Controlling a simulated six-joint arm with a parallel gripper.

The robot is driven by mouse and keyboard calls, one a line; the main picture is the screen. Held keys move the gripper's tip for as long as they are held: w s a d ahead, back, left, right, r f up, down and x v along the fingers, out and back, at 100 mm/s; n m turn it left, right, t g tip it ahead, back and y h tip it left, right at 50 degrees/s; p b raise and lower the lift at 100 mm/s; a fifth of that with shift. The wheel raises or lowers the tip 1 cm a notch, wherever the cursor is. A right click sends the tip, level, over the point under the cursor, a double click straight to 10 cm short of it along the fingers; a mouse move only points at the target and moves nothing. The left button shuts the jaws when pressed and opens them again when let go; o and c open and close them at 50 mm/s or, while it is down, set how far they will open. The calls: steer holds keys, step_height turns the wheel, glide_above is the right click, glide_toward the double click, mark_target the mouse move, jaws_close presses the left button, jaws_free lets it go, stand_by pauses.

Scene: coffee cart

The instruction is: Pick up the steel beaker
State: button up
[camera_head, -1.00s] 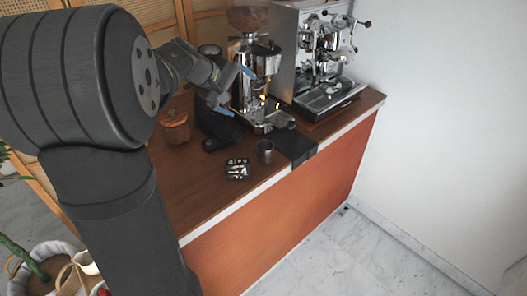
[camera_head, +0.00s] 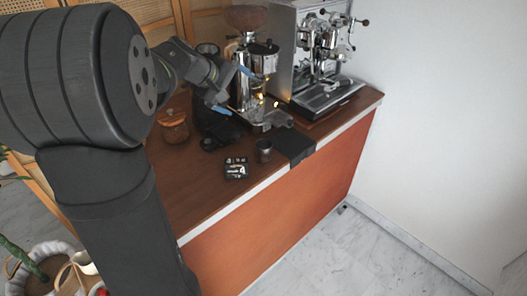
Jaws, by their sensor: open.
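The steel beaker (camera_head: 264,151) is a small grey metal cup. It stands upright on the brown counter (camera_head: 200,205) near its front edge, left of a black mat. My gripper (camera_head: 234,90) has blue fingertips, one up by the grinder and one lower to the left. It is open and empty, above and behind the beaker and apart from it. My arm hides part of the counter's left side.
A coffee grinder (camera_head: 253,75) and an espresso machine (camera_head: 318,60) stand at the back. A black mat (camera_head: 295,145) hangs over the front edge. A small dark tray (camera_head: 236,169) with metal pieces is left of the beaker. A jar (camera_head: 173,127) stands further left.

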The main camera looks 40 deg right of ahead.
steer(key=shift+c, duration=0.2)
steer(key=c, duration=0.5)
steer(key=n+y, duration=0.9)
steer(key=n, duration=0.7)
glide_above(264, 147)
steer(key=s+a, duration=0.2)
steer(key=a, duration=0.1)
steer(key=f, duration=1.5)
steer(key=shift+w+f, duration=0.25)
steer(key=shift+f, duration=0.1)
steer(key=shift+d+f, duration=0.2)
steer(key=shift+f, duration=1.1)
steer(key=shift+d+f, duration=0.15)
steer(key=shift+f, duration=1.15)
